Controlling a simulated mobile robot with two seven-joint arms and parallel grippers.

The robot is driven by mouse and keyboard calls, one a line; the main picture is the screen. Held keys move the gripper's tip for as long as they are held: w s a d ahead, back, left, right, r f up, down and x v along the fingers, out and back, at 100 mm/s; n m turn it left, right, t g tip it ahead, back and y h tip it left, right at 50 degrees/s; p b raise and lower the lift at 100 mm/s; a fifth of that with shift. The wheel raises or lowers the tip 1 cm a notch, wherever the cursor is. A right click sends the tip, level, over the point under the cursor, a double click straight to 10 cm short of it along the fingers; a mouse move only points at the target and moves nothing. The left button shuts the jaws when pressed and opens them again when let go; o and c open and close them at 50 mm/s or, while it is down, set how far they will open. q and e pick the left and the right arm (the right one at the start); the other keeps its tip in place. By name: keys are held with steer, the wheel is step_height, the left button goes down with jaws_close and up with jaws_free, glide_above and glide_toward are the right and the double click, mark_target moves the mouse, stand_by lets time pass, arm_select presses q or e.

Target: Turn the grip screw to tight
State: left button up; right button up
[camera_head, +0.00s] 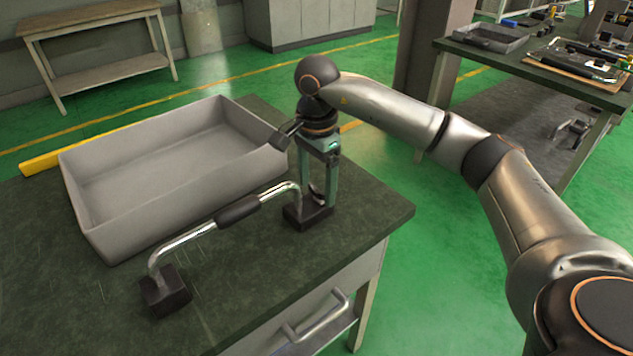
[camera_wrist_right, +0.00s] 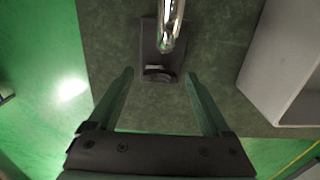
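The heating element (camera_head: 187,236) is a bent metal bar with a dark sleeve in its middle. Its ends stand in two dark blocks on the table. The right-hand block (camera_head: 302,216) also shows in the right wrist view (camera_wrist_right: 150,48). A small dark rounded part, apparently the grip screw (camera_wrist_right: 158,73), sits at that block's near end. My right gripper (camera_head: 318,195) points down over this block, its fingers apart. In the wrist view its fingertips (camera_wrist_right: 159,78) lie on either side of the screw, with gaps visible. My left gripper is not in view.
The dark green table (camera_head: 235,305) has a large empty grey tray (camera_head: 95,238) behind the bar. The tray's wall (camera_wrist_right: 285,60) shows close on the right in the wrist view. A drawer handle (camera_head: 318,318) is on the table's front. Bare table lies right of the block.

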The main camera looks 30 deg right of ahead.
jaws_close()
stand_by(0.5)
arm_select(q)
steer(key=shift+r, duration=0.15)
arm_select(e)
steer(key=shift+r+m, duration=0.1)
steer(key=shift+m, duration=0.3)
steer(key=m+p, duration=0.2)
steer(key=m, duration=0.1)
steer(key=shift+m, duration=0.4)
steer(key=m+p, duration=0.1)
steer(key=m, duration=0.2)
steer(key=shift+m, duration=0.3)
steer(key=m+p, duration=0.1)
steer(key=m, duration=0.3)
steer(key=shift+p, duration=0.4)
steer(key=m, duration=0.3)
steer(key=shift+p, duration=0.35)
steer(key=shift+m, duration=0.6)
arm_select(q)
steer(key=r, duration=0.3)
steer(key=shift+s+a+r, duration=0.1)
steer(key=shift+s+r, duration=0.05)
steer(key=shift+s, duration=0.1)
